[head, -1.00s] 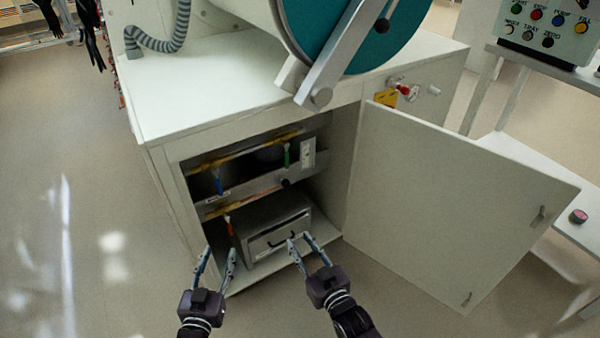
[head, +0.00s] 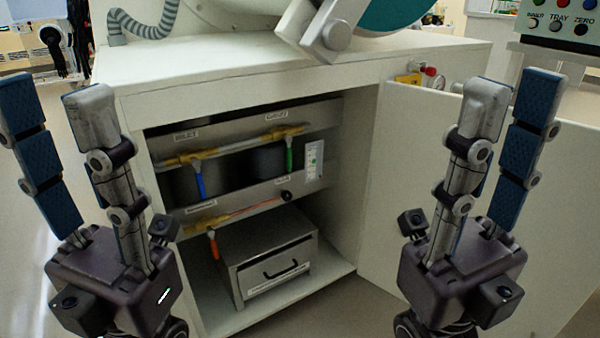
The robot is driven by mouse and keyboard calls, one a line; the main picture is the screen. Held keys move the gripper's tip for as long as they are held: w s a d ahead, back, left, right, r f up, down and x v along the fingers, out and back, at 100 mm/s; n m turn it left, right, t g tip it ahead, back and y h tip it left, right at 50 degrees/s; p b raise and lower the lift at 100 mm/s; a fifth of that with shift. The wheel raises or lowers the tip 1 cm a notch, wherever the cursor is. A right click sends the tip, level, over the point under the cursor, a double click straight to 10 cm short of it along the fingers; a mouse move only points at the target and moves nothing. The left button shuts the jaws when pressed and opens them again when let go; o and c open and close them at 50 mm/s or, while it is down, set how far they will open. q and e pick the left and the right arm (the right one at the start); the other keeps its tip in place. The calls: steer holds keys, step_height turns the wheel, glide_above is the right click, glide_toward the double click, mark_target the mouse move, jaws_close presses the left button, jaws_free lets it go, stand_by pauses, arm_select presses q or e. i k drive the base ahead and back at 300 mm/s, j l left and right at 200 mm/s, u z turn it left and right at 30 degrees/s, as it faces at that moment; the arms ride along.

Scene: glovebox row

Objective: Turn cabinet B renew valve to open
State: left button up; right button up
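The open cabinet (head: 115,107) holds pipes with three lever valves. A blue lever (head: 200,180) hangs down on the upper pipe at left, and a green lever (head: 289,156) hangs down at right. The labels are too small to read surely, so I cannot tell which lever is the renew valve. My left gripper (head: 50,98) is open and empty, fingers up, left of the levers and nearer the camera. My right gripper (head: 511,98) is open and empty, in front of the cabinet door.
The cabinet door (head: 385,190) stands open to the right. A grey drawer box (head: 270,262) sits on the cabinet floor. A black knob (head: 287,195) is on the lower panel. A button panel (head: 562,28) is at upper right. The space between my grippers is clear.

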mark_target(211, 231)
steer(key=i+j+u, duration=0.15)
steer(key=i+u, duration=0.15)
steer(key=u, duration=0.2)
steer(key=i+j+z, duration=0.1)
steer(key=j+z, duration=0.25)
steer(key=j, duration=0.3)
steer(key=j+z, duration=0.35)
steer(key=j, duration=0.3)
steer(key=i, duration=0.05)
